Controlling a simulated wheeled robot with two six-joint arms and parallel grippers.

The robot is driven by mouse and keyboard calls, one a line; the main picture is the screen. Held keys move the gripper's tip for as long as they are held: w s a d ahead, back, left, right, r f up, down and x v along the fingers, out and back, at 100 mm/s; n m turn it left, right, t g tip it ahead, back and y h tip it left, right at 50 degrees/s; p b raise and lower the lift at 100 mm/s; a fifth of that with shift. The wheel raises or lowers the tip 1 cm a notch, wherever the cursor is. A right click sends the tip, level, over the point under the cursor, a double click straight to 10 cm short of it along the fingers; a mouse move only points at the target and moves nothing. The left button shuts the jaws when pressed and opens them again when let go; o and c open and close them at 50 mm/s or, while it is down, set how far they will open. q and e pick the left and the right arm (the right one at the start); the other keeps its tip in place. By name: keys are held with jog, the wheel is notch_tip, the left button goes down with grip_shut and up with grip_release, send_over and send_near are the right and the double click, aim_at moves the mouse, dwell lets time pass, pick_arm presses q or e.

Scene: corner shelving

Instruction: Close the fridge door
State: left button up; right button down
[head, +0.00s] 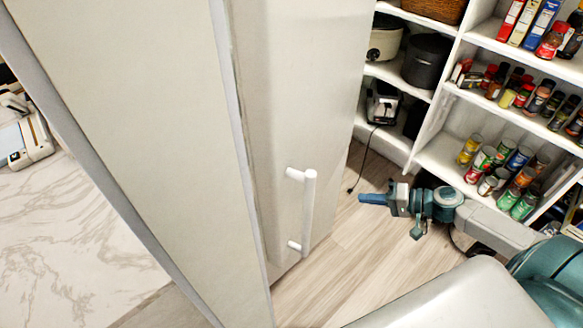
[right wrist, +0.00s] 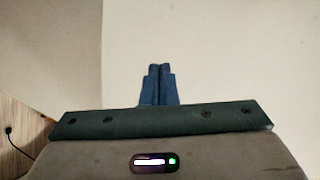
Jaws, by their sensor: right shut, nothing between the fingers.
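The fridge door (head: 285,120) is a tall off-white panel in the middle of the head view, with a white vertical bar handle (head: 308,215) near its lower end. A thin grey strip runs down its left edge. How far it stands open I cannot tell. My right gripper (head: 362,198) is shut and empty, to the right of the handle and apart from it, pointing left. In the right wrist view its blue fingertips (right wrist: 160,68) are together in front of a plain off-white surface; contact cannot be judged. My left gripper is not in view.
A large pale upright panel (head: 130,120) fills the left of the head view. White shelves (head: 450,120) with jars, cans and appliances stand at right. A dark cord (head: 362,165) hangs to the wooden floor (head: 350,250).

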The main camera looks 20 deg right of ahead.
jog(key=s+a+r+g+y, duration=0.1)
jog(key=s+a+r+y, duration=0.15)
jog(key=a+r, duration=0.4)
jog(key=s+a+r+g+y, duration=0.1)
jog(key=a+r+y, duration=0.25)
jog(key=r, duration=0.65)
jog(key=b, duration=0.6)
send_near(287, 174)
jog(key=shift+w+a+f, duration=1.25)
jog(key=shift+w, duration=0.65)
jog(key=shift+w+a+n+p, duration=0.25)
jog(key=shift+a+p, duration=0.1)
jog(key=shift+a, duration=0.1)
jog(key=shift+w+a+n+p, duration=0.15)
jog(key=shift+w+a+p, duration=0.05)
jog(key=shift+a+p, duration=0.2)
jog(key=shift+p+x, duration=0.8)
jog(key=shift+x, duration=0.55)
jog(key=shift+w+a+f+p, duration=0.15)
jog(key=shift+w+a+p, duration=0.2)
jog(key=shift+a, duration=0.35)
